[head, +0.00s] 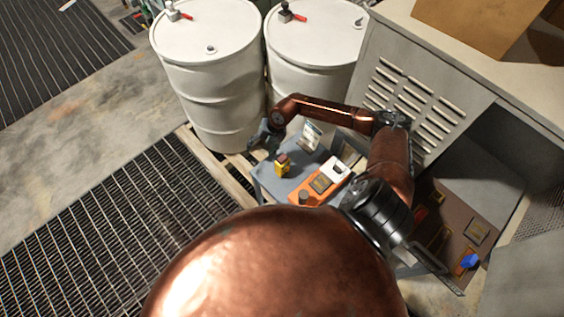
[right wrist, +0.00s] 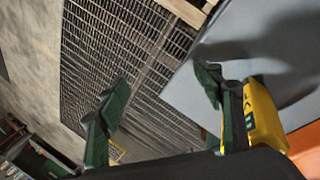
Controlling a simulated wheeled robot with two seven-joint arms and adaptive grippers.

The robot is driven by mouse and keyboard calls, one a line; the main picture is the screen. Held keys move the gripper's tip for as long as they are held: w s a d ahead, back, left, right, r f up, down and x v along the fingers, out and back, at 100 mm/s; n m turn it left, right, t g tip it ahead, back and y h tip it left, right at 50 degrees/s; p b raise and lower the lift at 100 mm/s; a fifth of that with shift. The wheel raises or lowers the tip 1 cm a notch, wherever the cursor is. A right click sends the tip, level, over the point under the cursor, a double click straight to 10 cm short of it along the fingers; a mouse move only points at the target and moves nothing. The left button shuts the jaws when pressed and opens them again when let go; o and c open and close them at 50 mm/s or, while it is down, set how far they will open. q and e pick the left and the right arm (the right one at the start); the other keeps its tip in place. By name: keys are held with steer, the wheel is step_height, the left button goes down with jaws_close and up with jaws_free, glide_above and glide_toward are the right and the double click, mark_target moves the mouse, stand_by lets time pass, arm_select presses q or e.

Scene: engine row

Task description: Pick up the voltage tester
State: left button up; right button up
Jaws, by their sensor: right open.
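A small yellow object with a dark reddish top (head: 282,166), which looks like the voltage tester, stands on the grey cart top (head: 268,181). In the right wrist view the yellow object (right wrist: 264,118) shows at the right, beside and partly behind one finger, outside the gap between the fingers. My right gripper (head: 265,140) is above the cart's far left edge, just beyond the yellow object. In the wrist view the right gripper (right wrist: 168,100) is open, with nothing between its green fingers. I cannot tell whether a finger touches the yellow object. My left gripper is out of view.
An orange item (head: 309,191) and a white item (head: 335,170) lie on the cart near the yellow object. Two white drums (head: 212,75) stand behind it. A vented grey cabinet (head: 385,85) stands at the right. Floor grating (head: 100,220) lies open at the left.

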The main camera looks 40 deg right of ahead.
mark_target(283, 158)
steer(key=shift+n+h, duration=0.4)
steer(key=shift+h, duration=0.5)
steer(key=d, duration=0.2)
steer(key=s+d, duration=0.1)
steer(key=d, duration=0.2)
steer(key=shift+r+p, duration=0.2)
steer(key=shift+p, duration=0.2)
steer(key=s+r+n+g+p, duration=0.1)
steer(key=s+r+n, duration=0.1)
steer(key=s, duration=0.1)
steer(key=s+a+r+n+h+p, duration=0.1)
steer(key=s+r+n, duration=0.1)
steer(key=s+n, duration=0.1)
steer(key=s+a+r+n+g+p, duration=0.1)
steer(key=s+r+n, duration=0.1)
steer(key=s, duration=0.1)
steer(key=shift+s+a+n+g+h, duration=0.25)
steer(key=shift+s+n+g+h, duration=0.05)
steer(key=shift+s+n, duration=0.1)
steer(key=shift+s+f, duration=0.1)
steer(key=shift+f, duration=0.2)
steer(key=shift+f+p, duration=0.35)
steer(key=shift+f, duration=0.55)
step_height(283, 158, down, 4)
steer(key=shift+f+p, duration=0.15)
steer(key=shift+p, duration=0.9)
steer(key=shift+f, duration=0.6)
steer(key=shift+c, duration=0.7)
steer(key=shift+r, duration=0.1)
steer(key=c, duration=1.3)
